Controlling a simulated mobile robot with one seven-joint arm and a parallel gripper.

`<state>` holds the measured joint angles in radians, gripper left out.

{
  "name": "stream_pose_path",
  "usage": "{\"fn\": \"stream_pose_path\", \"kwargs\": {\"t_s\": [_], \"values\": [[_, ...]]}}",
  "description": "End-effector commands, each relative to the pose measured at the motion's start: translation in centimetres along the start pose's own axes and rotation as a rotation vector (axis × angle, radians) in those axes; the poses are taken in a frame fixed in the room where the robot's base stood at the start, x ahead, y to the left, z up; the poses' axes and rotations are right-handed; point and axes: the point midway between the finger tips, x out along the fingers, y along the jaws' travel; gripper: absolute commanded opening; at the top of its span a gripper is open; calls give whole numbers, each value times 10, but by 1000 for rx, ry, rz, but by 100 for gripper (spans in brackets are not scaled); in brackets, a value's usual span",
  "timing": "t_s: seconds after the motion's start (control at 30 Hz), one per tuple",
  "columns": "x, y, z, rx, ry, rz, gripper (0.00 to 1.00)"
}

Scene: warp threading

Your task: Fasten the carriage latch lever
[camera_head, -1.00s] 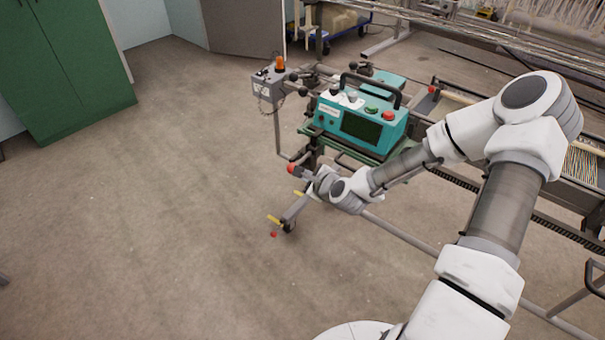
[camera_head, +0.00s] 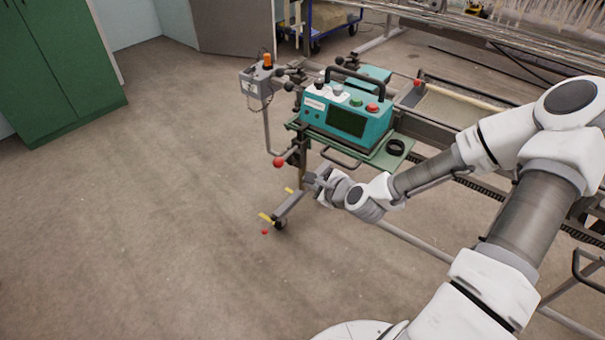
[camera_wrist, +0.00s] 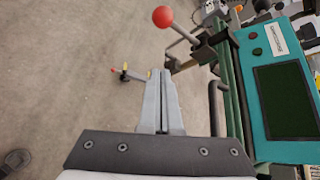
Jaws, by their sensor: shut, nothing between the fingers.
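The latch lever is a short rod with a red ball knob (camera_head: 278,162). It sticks out from the left end of the machine's carriage, below the teal control box (camera_head: 380,133). In the wrist view the red knob (camera_wrist: 162,16) is at the top, its rod slanting down right to a dark bracket (camera_wrist: 182,64). My gripper (camera_head: 309,180) is just right of and below the knob, apart from it. In the wrist view my gripper (camera_wrist: 160,74) has its fingers together and empty, with a gap to the lever. The latch's seat cannot be made out.
A grey box with an orange lamp (camera_head: 267,61) stands on a post behind the lever. A green tray (camera_head: 385,160) bears a black ring (camera_head: 396,147). A low foot with yellow pedals (camera_head: 266,218) is below. Open floor (camera_head: 150,220) lies to the left.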

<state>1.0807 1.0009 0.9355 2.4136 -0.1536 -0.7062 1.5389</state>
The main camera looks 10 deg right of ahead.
Motion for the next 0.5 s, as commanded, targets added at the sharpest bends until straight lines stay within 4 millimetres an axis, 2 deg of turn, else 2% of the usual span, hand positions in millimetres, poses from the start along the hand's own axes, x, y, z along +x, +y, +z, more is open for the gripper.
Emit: {"fn": "stream_pose_path", "kwargs": {"t_s": [0.1, 0.2, 0.5], "values": [[-13, -2, 0, 0, 1, -1, 0], [-18, -2, 0, 0, 1, -1, 0], [-19, -1, 0, 0, 0, 0, 0]]}}
